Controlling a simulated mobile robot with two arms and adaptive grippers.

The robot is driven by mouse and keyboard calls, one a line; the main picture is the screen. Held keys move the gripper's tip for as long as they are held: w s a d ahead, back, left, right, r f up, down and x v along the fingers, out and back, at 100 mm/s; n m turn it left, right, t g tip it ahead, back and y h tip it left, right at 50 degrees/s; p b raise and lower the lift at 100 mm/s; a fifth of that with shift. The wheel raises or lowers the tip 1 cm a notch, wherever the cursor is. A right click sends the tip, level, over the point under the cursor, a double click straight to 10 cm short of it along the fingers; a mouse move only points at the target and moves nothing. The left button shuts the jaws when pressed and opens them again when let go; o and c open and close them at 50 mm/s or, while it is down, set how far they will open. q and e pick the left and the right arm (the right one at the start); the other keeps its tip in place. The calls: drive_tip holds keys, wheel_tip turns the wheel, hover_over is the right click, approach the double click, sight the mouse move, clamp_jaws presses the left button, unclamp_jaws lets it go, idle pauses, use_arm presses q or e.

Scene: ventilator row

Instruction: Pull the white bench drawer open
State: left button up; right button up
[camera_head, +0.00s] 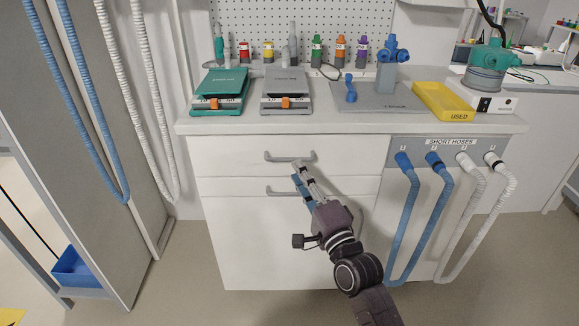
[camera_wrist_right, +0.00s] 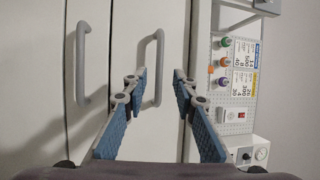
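The white bench (camera_head: 250,255) has an upper drawer (camera_head: 225,160) with a grey bar handle (camera_head: 290,156). That drawer front looks flush with the bench. A second grey handle (camera_head: 282,192) is on the front just below. My right gripper (camera_head: 301,169) reaches up to the front with its blue-padded fingers apart. In the right wrist view the upper handle (camera_wrist_right: 160,65) shows between the open fingertips (camera_wrist_right: 157,75), nearer the left finger; I cannot tell whether they touch. The lower handle (camera_wrist_right: 84,62) lies to the left of the fingers there. My left gripper is not in view.
Blue and white short hoses (camera_head: 412,215) hang at the bench's right front. Long hoses and a blue bin (camera_head: 75,268) are at left. The floor before the bench is clear.

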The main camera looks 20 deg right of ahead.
drive_tip(key=x, duration=0.4)
drive_tip(key=shift+w+b, duration=0.3)
clamp_jaws()
